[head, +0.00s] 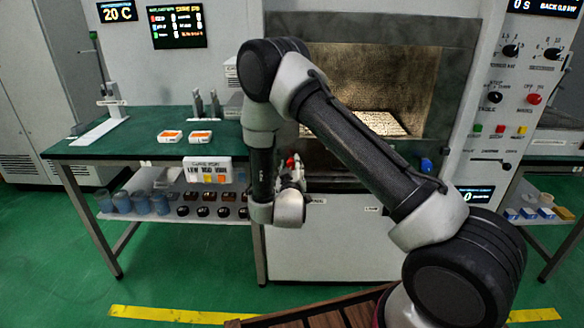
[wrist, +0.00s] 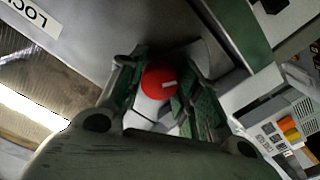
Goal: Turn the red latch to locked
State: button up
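The red latch knob (wrist: 160,82) has a small white mark on its face and sits between my two fingers in the wrist view. It also shows as a small red spot in the head view (head: 290,161), beside the oven opening. My gripper (wrist: 157,84) has one finger on each side of the knob, close to it. Whether both pads press on it is unclear. In the head view my gripper (head: 292,178) is partly hidden by my own wrist. A label beginning "LOC" (wrist: 32,16) is at the wrist view's upper left, cut off by the edge.
The open oven chamber (head: 375,85) lies behind my arm. A blue knob (head: 427,165) is at its right. A green-topped table (head: 140,145) with orange-and-white boxes (head: 170,136) stands left, close to my gripper. A control panel (head: 515,100) is at right. The floor at front left is clear.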

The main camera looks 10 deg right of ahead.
jog(key=c, duration=0.3)
jog(key=shift+c, duration=0.2)
jog(key=shift+m, duration=0.3)
jog(key=m, duration=0.3)
jog(key=shift+m, duration=0.4)
jog(key=m, duration=0.4)
jog(key=shift+a+m, duration=0.1)
jog(key=shift+m, duration=0.2)
jog(key=m, duration=0.4)
jog(key=shift+m, duration=2.4)
